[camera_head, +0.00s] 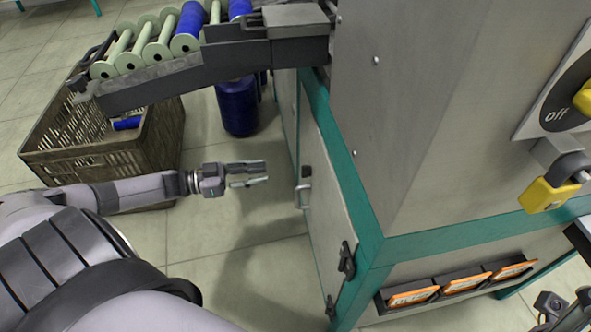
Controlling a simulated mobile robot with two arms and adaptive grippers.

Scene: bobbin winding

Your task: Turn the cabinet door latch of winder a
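The cabinet door (325,205) is a grey panel in a teal frame at the lower part of the machine. It looks closed. Its latch (303,188), a small metal handle, sits on the door's left edge. My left gripper (264,174) points right toward the latch from the left. A gap of floor shows between its fingertips and the latch, so they are apart. Its two fingers are separated with nothing visible between them.
A brown crate (50,157) stands behind my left arm. A sloped rack (185,82) of bobbins juts out above, with a blue spool (238,108) below it. A yellow padlock (548,194) hangs at the right.

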